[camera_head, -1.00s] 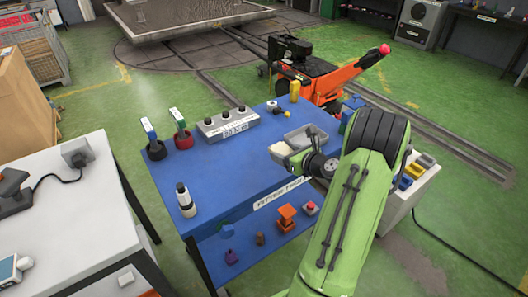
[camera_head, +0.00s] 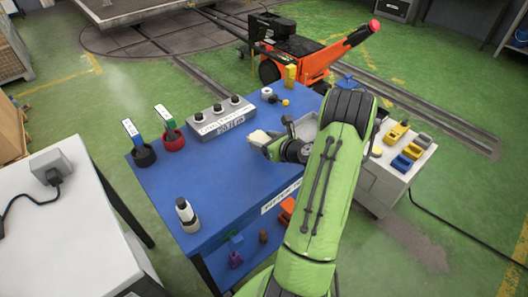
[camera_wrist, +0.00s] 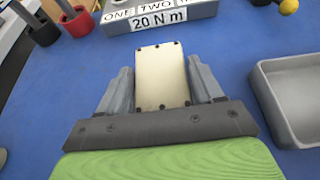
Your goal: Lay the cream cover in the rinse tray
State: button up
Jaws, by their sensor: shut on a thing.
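The cream cover (camera_wrist: 160,76) is a flat pale plate with small dark screws along its edges. It sits between the two grey fingers of my gripper (camera_wrist: 162,88), which is shut on its sides. In the head view the cover (camera_head: 260,138) shows at the tip of my gripper (camera_head: 268,146), over the blue table and left of the tray. The grey rinse tray (camera_wrist: 271,104) is a shallow open box to the right of the gripper, apart from the cover. My arm hides part of the tray (camera_head: 306,121) in the head view.
A grey box with knobs and a "20 N m" label (camera_head: 221,121) stands beyond the cover. Red (camera_head: 172,139) and dark (camera_head: 143,152) cups with tools stand left. A bottle (camera_head: 187,213) is at the near left. Blue tabletop (camera_head: 205,170) between them is clear.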

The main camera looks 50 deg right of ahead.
jog(key=shift+w+f+b, duration=0.1)
jog(key=shift+f+b, duration=0.6)
jog(key=shift+f, duration=1.6)
jog(key=o, duration=1.3)
